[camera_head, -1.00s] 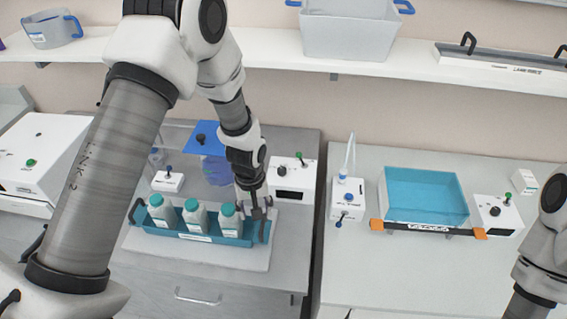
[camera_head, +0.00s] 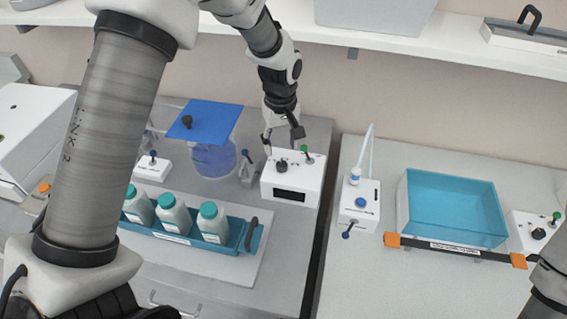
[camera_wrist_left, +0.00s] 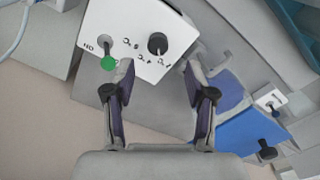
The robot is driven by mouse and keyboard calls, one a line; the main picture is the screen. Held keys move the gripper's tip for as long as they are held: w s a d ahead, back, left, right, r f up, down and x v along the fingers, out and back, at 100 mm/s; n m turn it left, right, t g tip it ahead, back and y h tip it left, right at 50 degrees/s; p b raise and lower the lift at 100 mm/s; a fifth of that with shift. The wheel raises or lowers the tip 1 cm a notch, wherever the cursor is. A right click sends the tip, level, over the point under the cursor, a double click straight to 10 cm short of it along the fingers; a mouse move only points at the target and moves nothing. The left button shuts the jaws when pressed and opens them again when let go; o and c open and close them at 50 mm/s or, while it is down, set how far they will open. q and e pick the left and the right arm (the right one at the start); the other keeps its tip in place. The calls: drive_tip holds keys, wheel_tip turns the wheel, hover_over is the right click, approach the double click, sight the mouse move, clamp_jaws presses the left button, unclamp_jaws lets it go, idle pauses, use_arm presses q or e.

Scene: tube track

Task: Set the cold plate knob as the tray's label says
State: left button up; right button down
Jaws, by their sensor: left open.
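The white control box (camera_head: 291,196) has a black knob (camera_head: 282,166), a green-tipped switch (camera_head: 305,152) and a dark display. The left wrist view shows the knob (camera_wrist_left: 157,43) ringed by degree marks, too small to read surely, and the green tip (camera_wrist_left: 108,63). The teal tray (camera_head: 247,242) holds three teal-capped bottles on the pale plate (camera_head: 240,266). Its front label (camera_head: 171,239) is unreadable here. My right gripper is out of view.
A blue-lidded clear vessel (camera_head: 213,155) and a small white switch box (camera_head: 152,168) stand left of the control box. A gap separates this bench from the right one, which holds a white dispenser (camera_head: 359,205) and a blue bath (camera_head: 452,208).

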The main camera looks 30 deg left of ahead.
sight(282, 164)
use_arm(q)
drive_tip(key=f, duration=0.2)
drive_tip(key=f+p, duration=0.1)
drive_tip(key=f, duration=0.3)
drive_tip(key=shift+w+f+p, duration=0.1)
drive_tip(key=shift+w+p, duration=0.15)
drive_tip(key=shift+p, duration=0.1)
drive_tip(key=shift+s+f, duration=0.1)
drive_tip(key=shift+f, duration=0.35)
clamp_jaws()
